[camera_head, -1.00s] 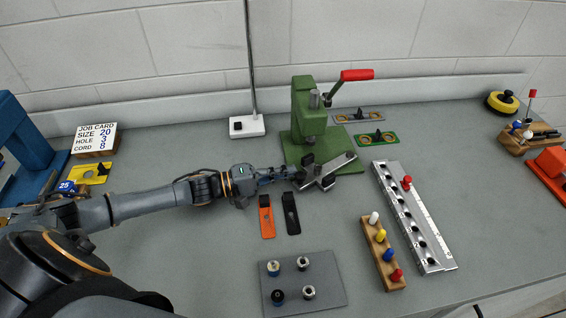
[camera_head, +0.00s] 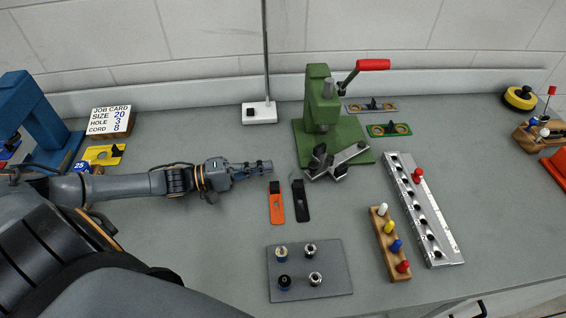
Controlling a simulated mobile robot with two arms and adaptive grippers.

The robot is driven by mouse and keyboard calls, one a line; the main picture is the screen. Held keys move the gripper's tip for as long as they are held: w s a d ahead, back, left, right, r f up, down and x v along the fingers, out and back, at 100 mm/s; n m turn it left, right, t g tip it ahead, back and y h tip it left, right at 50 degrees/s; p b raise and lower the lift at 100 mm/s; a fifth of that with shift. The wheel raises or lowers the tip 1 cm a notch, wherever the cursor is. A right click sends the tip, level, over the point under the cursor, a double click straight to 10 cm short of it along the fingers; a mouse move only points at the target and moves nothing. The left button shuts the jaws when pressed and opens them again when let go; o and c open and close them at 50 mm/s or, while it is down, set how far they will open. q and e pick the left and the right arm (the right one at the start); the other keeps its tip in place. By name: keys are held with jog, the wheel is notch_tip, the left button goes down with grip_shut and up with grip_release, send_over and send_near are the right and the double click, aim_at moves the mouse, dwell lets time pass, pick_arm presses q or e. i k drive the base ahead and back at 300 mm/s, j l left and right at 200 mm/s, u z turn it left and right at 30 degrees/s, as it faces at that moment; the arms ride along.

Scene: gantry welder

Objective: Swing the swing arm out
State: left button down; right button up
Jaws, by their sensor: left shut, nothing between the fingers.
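The green press (camera_head: 322,100) stands at the back middle of the bench on a green base plate, with a red-handled lever (camera_head: 372,65). The metal swing arm (camera_head: 346,157) sits low at the front of the press, slanting up to the right, with a dark knob at its left end. My left gripper (camera_head: 268,167) is shut and empty, to the left of the swing arm and apart from it by a gap. My right gripper is not in view.
Orange (camera_head: 276,203) and black (camera_head: 300,200) tags lie just in front of my left gripper. A grey plate (camera_head: 335,283) with several round parts, a wooden peg block (camera_head: 381,240) and a metal rail (camera_head: 437,233) lie nearer the front. A lamp base (camera_head: 259,113) stands behind.

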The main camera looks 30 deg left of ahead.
aim_at(335, 165)
jog(key=k+l, duration=1.2)
jog(key=l, duration=0.15)
